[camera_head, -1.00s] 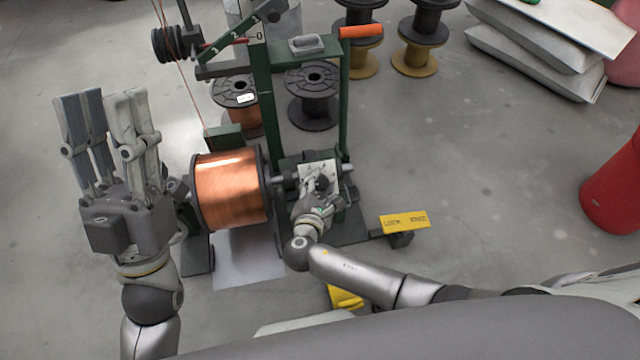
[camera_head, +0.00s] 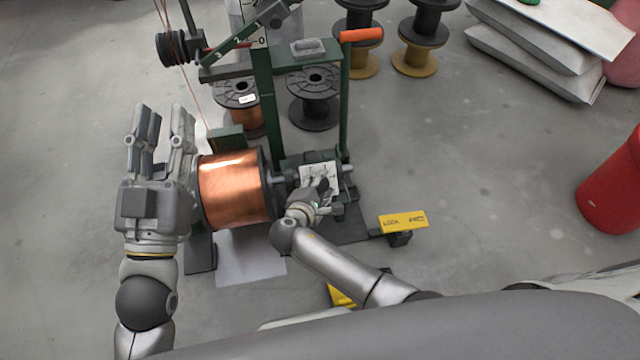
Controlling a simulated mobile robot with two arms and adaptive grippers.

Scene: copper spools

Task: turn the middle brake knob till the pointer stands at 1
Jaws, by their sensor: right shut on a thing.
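The white dial plate (camera_head: 321,172) is on the green winding stand, just right of the copper spool. My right gripper (camera_head: 321,184) is shut at the dial plate. Its fingers hide the knob between them, and I cannot read the pointer or the marks. My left gripper (camera_head: 163,112) is open and empty, with its fingers pointing up, left of the copper spool (camera_head: 231,187).
A red bin (camera_head: 612,185) is far right; the floor between is clear.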

